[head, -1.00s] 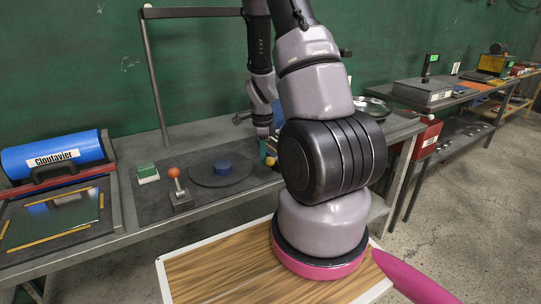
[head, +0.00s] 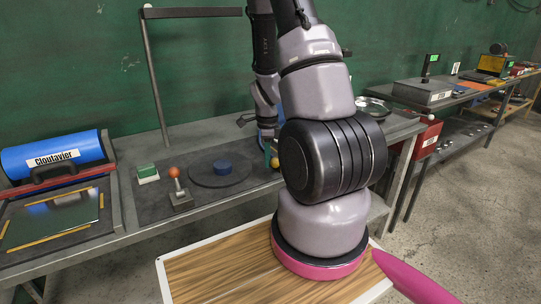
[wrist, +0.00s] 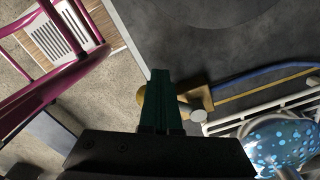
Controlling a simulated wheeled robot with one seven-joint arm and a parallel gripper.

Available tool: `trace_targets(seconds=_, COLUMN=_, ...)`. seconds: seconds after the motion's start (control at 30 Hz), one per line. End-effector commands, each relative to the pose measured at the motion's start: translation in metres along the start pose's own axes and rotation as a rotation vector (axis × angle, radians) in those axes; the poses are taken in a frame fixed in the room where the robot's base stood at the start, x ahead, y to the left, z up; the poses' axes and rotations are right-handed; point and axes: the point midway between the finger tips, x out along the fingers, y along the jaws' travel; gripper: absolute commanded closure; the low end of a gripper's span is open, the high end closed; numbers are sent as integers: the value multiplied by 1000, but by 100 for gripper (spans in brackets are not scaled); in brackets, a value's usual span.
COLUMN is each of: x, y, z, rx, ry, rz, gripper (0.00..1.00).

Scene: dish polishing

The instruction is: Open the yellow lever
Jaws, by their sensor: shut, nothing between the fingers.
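The yellow lever's round knob (head: 275,162) shows at the front edge of the bench, partly hidden by my arm. In the wrist view, a yellow rounded part (wrist: 140,97) shows just left of my green fingers, and a brass-coloured block (wrist: 198,99) with a pale metal piece shows to their right. The fingers hide what lies between these parts. My gripper (wrist: 161,74) is shut and empty, right at the lever; whether it touches is unclear. It also shows in the head view (head: 268,150), small and partly hidden.
A blue Cloutavier cylinder (head: 50,158) lies at left. A speckled blue round object (wrist: 283,143) is near my gripper's right side.

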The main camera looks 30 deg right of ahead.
Motion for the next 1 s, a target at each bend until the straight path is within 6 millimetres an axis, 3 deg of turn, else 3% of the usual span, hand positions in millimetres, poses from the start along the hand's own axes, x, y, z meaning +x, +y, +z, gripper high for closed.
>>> trace_targets(seconds=1.0, x=0, y=12, z=-18, rx=0, ry=0, rz=0, gripper=100)
